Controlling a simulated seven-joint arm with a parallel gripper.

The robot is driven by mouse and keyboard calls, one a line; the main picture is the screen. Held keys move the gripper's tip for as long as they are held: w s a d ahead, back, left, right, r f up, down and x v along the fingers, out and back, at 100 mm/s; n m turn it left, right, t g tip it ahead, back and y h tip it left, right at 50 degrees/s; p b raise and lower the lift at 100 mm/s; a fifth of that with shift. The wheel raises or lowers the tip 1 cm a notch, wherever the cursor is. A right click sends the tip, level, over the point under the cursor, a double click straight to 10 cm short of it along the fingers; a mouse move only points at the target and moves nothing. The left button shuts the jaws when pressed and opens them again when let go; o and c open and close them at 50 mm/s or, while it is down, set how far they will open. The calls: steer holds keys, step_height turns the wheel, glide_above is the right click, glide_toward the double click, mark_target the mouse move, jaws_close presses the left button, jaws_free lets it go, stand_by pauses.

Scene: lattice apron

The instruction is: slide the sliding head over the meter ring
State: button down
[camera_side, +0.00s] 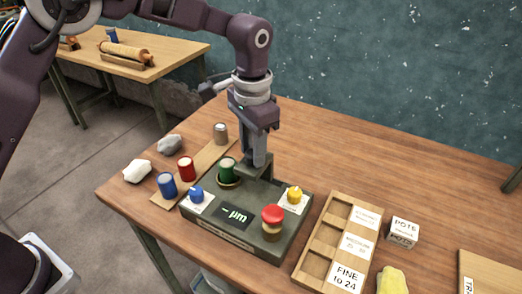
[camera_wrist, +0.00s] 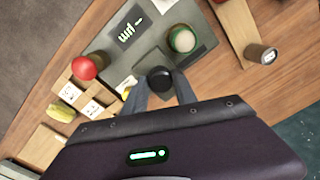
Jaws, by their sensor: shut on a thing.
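The meter is a dark grey-green box (camera_side: 290,238) with a lit "- µm" display (camera_side: 235,216). A green canister (camera_side: 228,169) stands upright in the brass-coloured meter ring (camera_side: 229,184) at its back left; its top also shows in the wrist view (camera_wrist: 183,41). The sliding head (camera_side: 249,177) appears to be the dark piece at the meter's back, right of the ring. My gripper (camera_side: 259,161) points down and is shut on the sliding head's black knob (camera_wrist: 159,77). The head is beside the green canister, not over it; its lower part is partly hidden.
The meter carries blue (camera_side: 196,194) and yellow (camera_side: 294,195) knobs and a red-topped piece (camera_side: 272,218). Blue (camera_side: 167,186), red (camera_side: 186,169) and grey (camera_side: 220,134) canisters stand left on a wooden strip. A labelled tray (camera_side: 312,262) lies right.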

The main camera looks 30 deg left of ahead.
steer(key=a, duration=0.7)
steer(key=shift+a, duration=0.1)
steer(key=c, duration=1)
jaws_free()
steer(key=shift+o, duration=0.2)
steer(key=shift+r, duration=0.1)
step_height(320, 180, up, 7)
